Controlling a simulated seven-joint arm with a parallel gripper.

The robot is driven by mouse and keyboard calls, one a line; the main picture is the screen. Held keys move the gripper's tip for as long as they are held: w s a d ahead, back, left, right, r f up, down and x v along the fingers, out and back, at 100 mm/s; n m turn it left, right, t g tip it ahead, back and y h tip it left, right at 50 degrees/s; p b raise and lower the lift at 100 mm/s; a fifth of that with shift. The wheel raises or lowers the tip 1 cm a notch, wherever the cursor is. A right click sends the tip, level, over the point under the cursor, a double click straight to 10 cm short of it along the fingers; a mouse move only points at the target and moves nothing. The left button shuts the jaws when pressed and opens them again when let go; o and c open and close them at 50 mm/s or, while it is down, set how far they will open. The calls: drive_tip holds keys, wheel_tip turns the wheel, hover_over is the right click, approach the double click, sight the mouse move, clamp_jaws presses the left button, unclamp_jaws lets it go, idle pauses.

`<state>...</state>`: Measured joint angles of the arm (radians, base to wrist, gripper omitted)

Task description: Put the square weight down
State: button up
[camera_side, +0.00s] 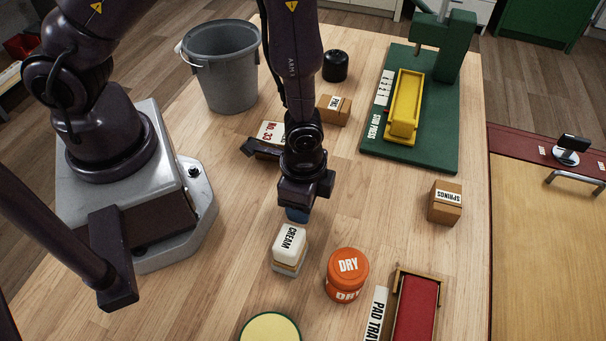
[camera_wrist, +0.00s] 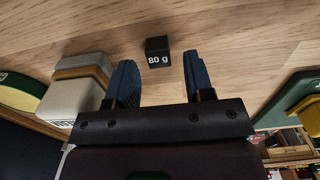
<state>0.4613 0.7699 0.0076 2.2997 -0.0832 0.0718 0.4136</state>
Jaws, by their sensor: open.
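The square weight (camera_wrist: 157,51) is a small black cube marked "80 g". In the wrist view it shows against the bare wood, in the space between my two blue fingers, with gaps on both sides. It appears to sit on the table (camera_side: 225,255). My gripper (camera_side: 297,214) is open and points down, low over the middle of the table, just behind the cream container; its fingers show in the wrist view (camera_wrist: 159,62). In the side view I cannot make out the weight; my gripper seems to hide it.
The "CREAM" container (camera_side: 290,245) stands close to my gripper. An orange "DRY" tin (camera_side: 347,268), red-padded tray (camera_side: 416,310) and round yellow-topped item (camera_side: 270,328) are nearer the front. "SPRINGS" box (camera_side: 445,202), green stud press (camera_side: 440,140), "PINS" box (camera_side: 333,110) and grey bucket (camera_side: 225,75) stand around.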

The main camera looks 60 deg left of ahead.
drive_tip(key=w+a+r+n+t, duration=0.1)
drive_tip(key=a+r+n, duration=0.15)
drive_tip(key=r, duration=0.95)
drive_tip(key=a+r+n+t, duration=0.1)
drive_tip(key=a+r+n, duration=0.15)
drive_tip(key=r, duration=0.85)
drive_tip(key=s+a+r+n+t, duration=0.3)
drive_tip(key=s+a+r, duration=0.2)
drive_tip(key=r, duration=0.4)
drive_tip(key=shift+s+a+r+n, duration=0.3)
drive_tip(key=shift+a+r, duration=0.05)
drive_tip(key=shift+a, duration=0.55)
drive_tip(key=shift+o, duration=0.5)
drive_tip(key=shift+s+a+r+t, duration=0.2)
drive_tip(key=shift+s+r+t, duration=0.1)
drive_tip(key=shift+s, duration=0.05)
